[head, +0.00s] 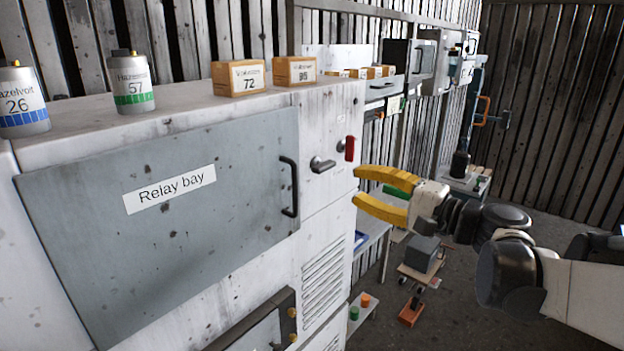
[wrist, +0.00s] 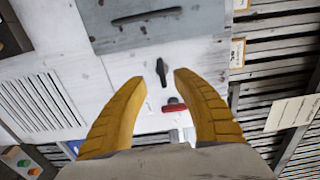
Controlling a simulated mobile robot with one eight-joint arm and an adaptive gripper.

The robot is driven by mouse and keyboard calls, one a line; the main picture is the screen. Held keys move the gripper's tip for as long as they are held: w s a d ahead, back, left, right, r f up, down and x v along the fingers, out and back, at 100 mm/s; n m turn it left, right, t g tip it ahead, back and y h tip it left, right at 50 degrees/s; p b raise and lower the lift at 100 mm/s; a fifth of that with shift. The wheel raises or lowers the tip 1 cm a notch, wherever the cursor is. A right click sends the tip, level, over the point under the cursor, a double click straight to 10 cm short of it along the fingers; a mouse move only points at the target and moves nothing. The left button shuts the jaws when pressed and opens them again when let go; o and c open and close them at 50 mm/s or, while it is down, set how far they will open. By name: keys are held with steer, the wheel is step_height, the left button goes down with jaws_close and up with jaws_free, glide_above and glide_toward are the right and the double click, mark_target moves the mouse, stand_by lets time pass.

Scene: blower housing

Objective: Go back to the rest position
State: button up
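My gripper (head: 357,187) has yellow fingers and stands in the air to the right of the white cabinet's front. Its fingers are spread with nothing between them. In the wrist view my gripper (wrist: 160,76) also shows open, with the dark cabinet handle (wrist: 162,72) and a red part (wrist: 174,106) seen behind and between the fingers. I cannot tell exactly how far the fingertips are from the cabinet. The grey door labelled "Relay bay" (head: 230,215) looks shut, with a black bar handle (head: 290,187).
Canisters (head: 132,82) and labelled boxes (head: 238,78) stand on the cabinet top (head: 180,110). Beyond my arm are shelves, a small trolley (head: 421,268) and an orange item (head: 410,312) on the floor. Open floor (head: 550,235) lies at the right, before a slatted wall.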

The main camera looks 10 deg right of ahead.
steer(key=shift+s+d, duration=0.15)
steer(key=shift+s, duration=0.05)
steer(key=s+a+f+n+g+h+b, duration=0.1)
steer(key=s+a+f+n+g+b, duration=0.15)
steer(key=f+b, duration=0.45)
steer(key=s+a+f+n+g+h+b, duration=0.15)
steer(key=s+a+f, duration=0.25)
steer(key=f, duration=0.6)
steer(key=s+a+f+n+g+h+b, duration=0.1)
steer(key=s+a+f+g+h+b, duration=0.15)
steer(key=f+b, duration=0.45)
steer(key=s+d+f+n+h+b, duration=0.2)
steer(key=s+f+b, duration=0.2)
steer(key=f, duration=0.5)
steer(key=s+d+f+n+h+b, duration=0.2)
steer(key=s+f+n+h+b, duration=0.1)
steer(key=f, duration=0.7)
steer(key=shift+s+n+g+h+b, duration=0.4)
steer(key=shift+s+b, duration=0.35)
steer(key=shift+s, duration=0.5)
steer(key=shift+r, duration=0.1)
